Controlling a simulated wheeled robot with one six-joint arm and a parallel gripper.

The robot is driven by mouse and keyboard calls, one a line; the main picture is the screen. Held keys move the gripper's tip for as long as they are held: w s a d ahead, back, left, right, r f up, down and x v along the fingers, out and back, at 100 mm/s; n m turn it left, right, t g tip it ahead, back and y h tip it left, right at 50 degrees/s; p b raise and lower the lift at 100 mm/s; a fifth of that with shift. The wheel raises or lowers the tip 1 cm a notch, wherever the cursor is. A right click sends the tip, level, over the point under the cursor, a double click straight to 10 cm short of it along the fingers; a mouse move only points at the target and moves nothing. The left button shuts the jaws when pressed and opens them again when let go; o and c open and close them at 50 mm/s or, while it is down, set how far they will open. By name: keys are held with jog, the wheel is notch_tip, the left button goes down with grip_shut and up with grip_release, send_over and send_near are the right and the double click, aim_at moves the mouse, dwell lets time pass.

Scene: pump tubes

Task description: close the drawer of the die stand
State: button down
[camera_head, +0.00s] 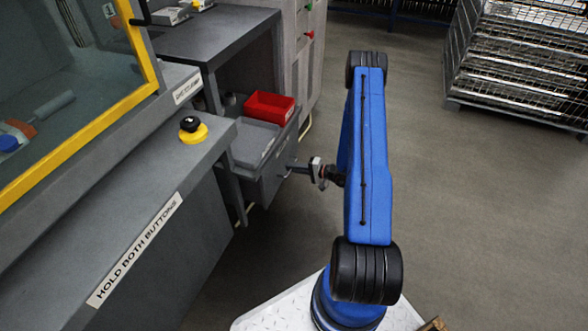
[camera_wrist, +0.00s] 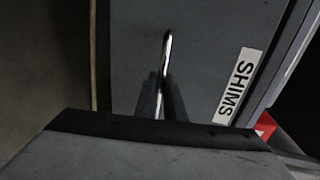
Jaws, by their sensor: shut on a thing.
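The grey die stand (camera_head: 215,38) is at the upper middle of the head view. Its drawer (camera_head: 272,182) is pulled out, with the inside showing. In the wrist view the drawer front (camera_wrist: 205,45) fills the middle and carries a SHIMS label (camera_wrist: 239,85). A thin shiny bar handle (camera_wrist: 167,42) is on this front. My gripper (camera_head: 296,169) is at the drawer front, and its dark fingers are shut around the handle in the wrist view (camera_wrist: 160,98). The fingertips are small and partly hidden in the head view.
A red bin (camera_head: 269,107) and a grey tray (camera_head: 254,142) are in the drawer. A press with a HOLD BOTH BUTTONS label (camera_head: 135,250) and a yellow button base (camera_head: 194,133) stands left. The floor to the right is clear up to a wire crate (camera_head: 520,65).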

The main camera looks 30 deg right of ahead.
jog(key=x, duration=0.3)
jog(key=r+x, duration=0.1)
jog(key=x, duration=0.3)
jog(key=r+x, duration=0.1)
jog(key=x, duration=0.3)
jog(key=shift+w+a, duration=0.15)
jog(key=shift+w, duration=0.3)
jog(key=c, duration=1.8)
grip_release()
jog(key=shift+a, duration=0.1)
jog(key=shift+c, duration=0.2)
jog(key=v, duration=1.7)
jog(key=shift+s+r, duration=0.1)
jog(key=shift+s, duration=0.05)
